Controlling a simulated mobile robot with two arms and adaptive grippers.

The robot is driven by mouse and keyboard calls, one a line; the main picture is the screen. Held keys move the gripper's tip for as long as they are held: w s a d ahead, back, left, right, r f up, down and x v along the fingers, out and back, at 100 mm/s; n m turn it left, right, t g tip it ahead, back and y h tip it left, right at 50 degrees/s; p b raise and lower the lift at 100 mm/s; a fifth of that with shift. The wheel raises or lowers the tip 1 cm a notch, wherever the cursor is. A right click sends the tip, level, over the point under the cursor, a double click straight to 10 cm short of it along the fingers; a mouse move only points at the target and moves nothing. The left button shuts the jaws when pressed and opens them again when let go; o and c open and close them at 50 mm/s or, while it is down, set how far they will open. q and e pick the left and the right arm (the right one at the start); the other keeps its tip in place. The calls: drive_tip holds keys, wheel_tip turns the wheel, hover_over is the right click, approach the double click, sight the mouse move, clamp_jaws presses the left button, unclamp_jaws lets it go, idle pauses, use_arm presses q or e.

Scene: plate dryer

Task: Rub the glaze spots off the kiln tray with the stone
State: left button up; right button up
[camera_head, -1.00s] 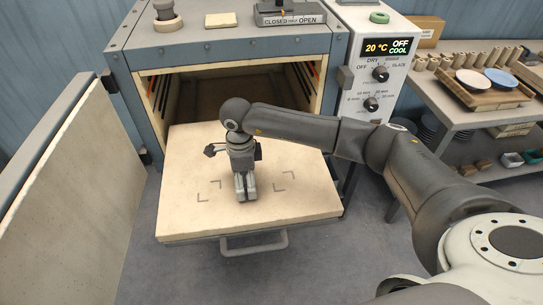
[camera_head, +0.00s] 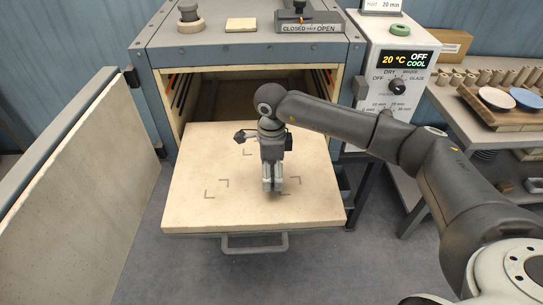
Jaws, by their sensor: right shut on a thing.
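The pale kiln tray (camera_head: 190,205) is pulled out of the open kiln and lies flat in front of it, with dark corner marks on its surface. My right gripper (camera_head: 273,188) points straight down over the right half of the tray, its fingertips at or just above the surface; I cannot tell whether they touch. It is shut on the stone, which is mostly hidden between the fingers. I make out no clear glaze spots at this size; some of the tray is hidden behind the gripper. My left gripper is not in view.
The kiln door (camera_head: 85,190) stands open at the left. A handle (camera_head: 255,245) juts out at the tray's front. The control panel (camera_head: 400,75) reads 20 °C. A side table (camera_head: 450,118) with bowls and small cylinders stands at the right. The tray's left half is clear.

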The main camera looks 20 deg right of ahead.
drive_tip(key=r, duration=0.1)
drive_tip(key=r+p, duration=0.1)
drive_tip(key=shift+d+r, duration=0.2)
drive_tip(key=shift+r, duration=0.2)
drive_tip(key=shift+a+r+p, duration=0.1)
drive_tip(key=shift+r+p, duration=0.25)
drive_tip(key=shift+r, duration=0.35)
